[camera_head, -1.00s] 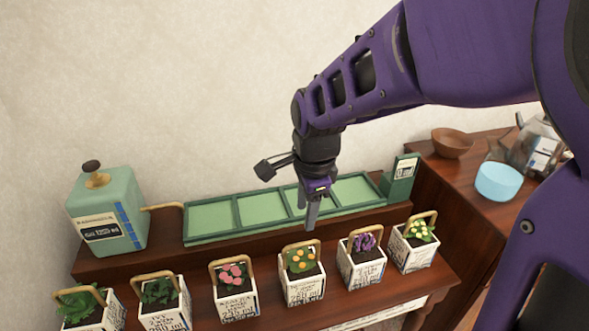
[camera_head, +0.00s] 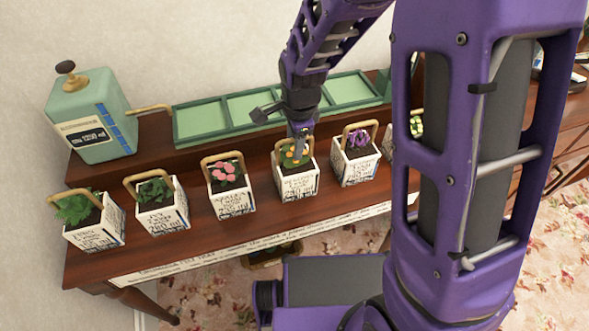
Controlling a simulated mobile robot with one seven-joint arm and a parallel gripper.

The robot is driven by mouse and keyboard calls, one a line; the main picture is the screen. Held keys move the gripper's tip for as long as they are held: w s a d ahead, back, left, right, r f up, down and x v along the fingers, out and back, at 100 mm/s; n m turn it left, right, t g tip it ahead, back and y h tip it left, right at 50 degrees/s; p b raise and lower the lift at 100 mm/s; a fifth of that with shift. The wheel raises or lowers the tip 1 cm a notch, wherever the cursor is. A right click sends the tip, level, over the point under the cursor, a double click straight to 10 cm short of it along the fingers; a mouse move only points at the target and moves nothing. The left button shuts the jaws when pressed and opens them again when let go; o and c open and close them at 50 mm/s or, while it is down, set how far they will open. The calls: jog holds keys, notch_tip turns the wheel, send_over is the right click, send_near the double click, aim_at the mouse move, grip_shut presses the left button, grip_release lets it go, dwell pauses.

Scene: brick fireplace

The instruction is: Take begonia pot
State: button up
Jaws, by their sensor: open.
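Several white square plant pots with wooden loop handles and printed labels stand in a row on a dark wooden table. The labels are too small to read surely, so I cannot tell by name which is the begonia pot. My gripper (camera_head: 299,150) is open, pointing down at the orange-flowered pot (camera_head: 297,188), among its flowers and handle. Whether it touches them is unclear. The pink-flowered pot (camera_head: 233,203) is to its left and the purple-flowered pot (camera_head: 355,172) to its right.
Two leafy green pots (camera_head: 96,236) (camera_head: 163,218) stand at left. My arm mostly hides the yellow-flowered pot (camera_head: 417,127). A green tray (camera_head: 230,134) with divided panels and a mint-green box (camera_head: 88,100) stand behind on the raised ledge. Patterned carpet lies below.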

jog(key=shift+w+f, duration=0.2)
jog(key=shift+f, duration=0.7)
jog(key=shift+c, duration=0.3)
grip_shut()
jog(key=shift+r, duration=0.1)
